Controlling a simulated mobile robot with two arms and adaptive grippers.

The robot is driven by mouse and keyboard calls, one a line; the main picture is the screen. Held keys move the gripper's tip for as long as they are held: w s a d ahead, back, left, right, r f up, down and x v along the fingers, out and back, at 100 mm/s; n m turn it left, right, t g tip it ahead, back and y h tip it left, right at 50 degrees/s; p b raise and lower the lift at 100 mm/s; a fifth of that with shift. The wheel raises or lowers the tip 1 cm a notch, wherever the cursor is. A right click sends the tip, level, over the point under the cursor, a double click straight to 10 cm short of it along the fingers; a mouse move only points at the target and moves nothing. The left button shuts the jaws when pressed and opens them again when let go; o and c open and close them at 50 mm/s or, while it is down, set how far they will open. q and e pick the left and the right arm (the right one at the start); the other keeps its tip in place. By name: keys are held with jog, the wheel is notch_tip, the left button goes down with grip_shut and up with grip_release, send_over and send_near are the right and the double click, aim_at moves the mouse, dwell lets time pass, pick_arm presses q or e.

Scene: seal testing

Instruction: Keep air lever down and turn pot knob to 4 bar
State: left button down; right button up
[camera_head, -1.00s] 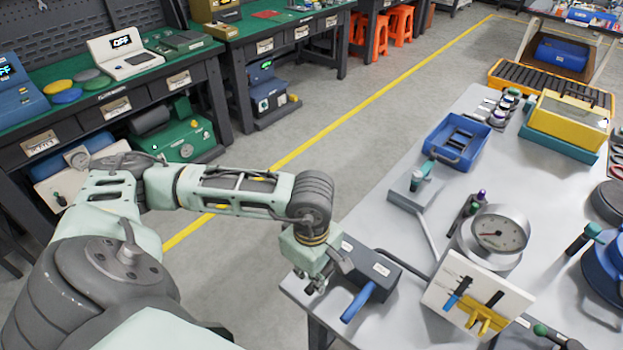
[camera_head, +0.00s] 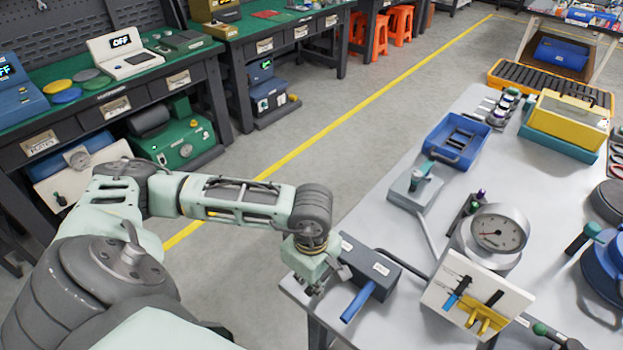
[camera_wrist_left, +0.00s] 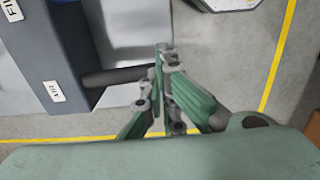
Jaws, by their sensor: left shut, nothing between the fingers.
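The dark valve box (camera_head: 368,270) sits at the near left edge of the grey table. Its blue air lever (camera_head: 358,302) slants down toward the front. My left gripper (camera_head: 318,287) is shut and empty, just left of the box and lever, with a gap to the lever. In the left wrist view its fingertips (camera_wrist_left: 163,48) meet beside the labelled box (camera_wrist_left: 45,60). The round pressure gauge (camera_head: 498,233) stands right of the box, its needle pointing left. I cannot tell for sure which part is the pot knob. My right gripper is out of view.
A white tool board (camera_head: 475,292) stands in front of the gauge. A blue tray (camera_head: 457,138), a grey block with a teal lever (camera_head: 414,190) and a yellow case (camera_head: 568,120) lie farther back. The floor left of the table is clear.

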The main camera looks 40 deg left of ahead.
pick_arm(q)
jog(key=shift+f, duration=1.3)
dwell(1.9)
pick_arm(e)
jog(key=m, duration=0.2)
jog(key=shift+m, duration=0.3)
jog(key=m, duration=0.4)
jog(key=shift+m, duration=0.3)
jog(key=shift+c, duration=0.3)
